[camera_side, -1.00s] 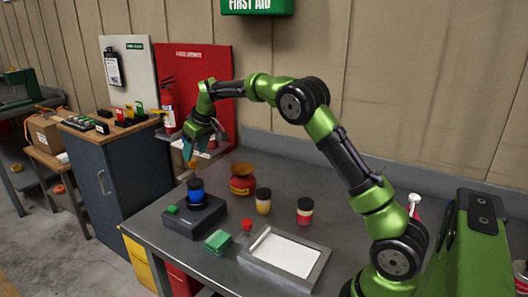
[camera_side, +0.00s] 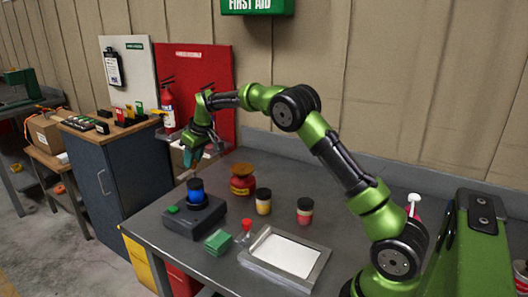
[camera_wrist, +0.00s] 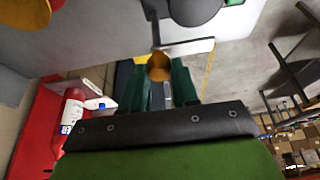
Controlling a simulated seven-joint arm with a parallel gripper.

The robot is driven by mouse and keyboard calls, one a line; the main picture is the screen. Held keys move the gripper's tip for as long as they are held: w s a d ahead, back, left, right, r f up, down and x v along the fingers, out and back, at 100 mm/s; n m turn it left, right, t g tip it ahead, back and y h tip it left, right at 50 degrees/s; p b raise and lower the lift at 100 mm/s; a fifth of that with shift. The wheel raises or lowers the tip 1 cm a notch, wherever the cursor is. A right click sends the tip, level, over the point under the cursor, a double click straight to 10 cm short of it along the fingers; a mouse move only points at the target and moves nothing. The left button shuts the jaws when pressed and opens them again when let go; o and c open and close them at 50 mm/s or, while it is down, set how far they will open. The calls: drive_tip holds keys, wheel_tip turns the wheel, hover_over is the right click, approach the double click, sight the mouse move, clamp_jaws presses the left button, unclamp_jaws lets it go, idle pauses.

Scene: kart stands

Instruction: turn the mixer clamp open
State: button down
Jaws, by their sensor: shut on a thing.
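The mixer (camera_side: 194,217) stands near the table's left edge, a dark grey base with a green button and a blue vessel (camera_side: 196,191) under a black top. In the wrist view a thin dark arm reaches down from a dark round part at the top to an orange knob, which I take for the mixer clamp (camera_wrist: 158,67). My gripper (camera_side: 191,160) is above the mixer, fingers pointing down. In the wrist view its teal fingers lie on both sides of the orange knob, shut on it. In the side view the fingers hide the knob.
A red jar with an orange top (camera_side: 242,181) stands close behind the mixer. Two small jars (camera_side: 264,201) (camera_side: 305,210), a green block (camera_side: 218,242), a small red-topped item (camera_side: 246,226) and a framed white tray (camera_side: 285,258) are to the right.

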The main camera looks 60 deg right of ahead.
drive_tip(key=shift+m, duration=0.4)
drive_tip(key=m, duration=0.1)
drive_tip(key=m+h, duration=0.1)
drive_tip(key=m, duration=0.1)
drive_tip(key=shift+a+m+g+h, duration=0.15)
drive_tip(key=shift+m+g+h, duration=0.15)
drive_tip(key=shift+a+m+g+h, duration=0.1)
drive_tip(key=shift+m+g+h, duration=0.45)
drive_tip(key=shift+m, duration=1.65)
drive_tip(key=shift+h, duration=0.25)
drive_tip(key=c, duration=0.9)
unclamp_jaws()
drive_tip(key=shift+o, duration=0.2)
drive_tip(key=shift+w, duration=0.1)
drive_tip(key=v, duration=1.7)
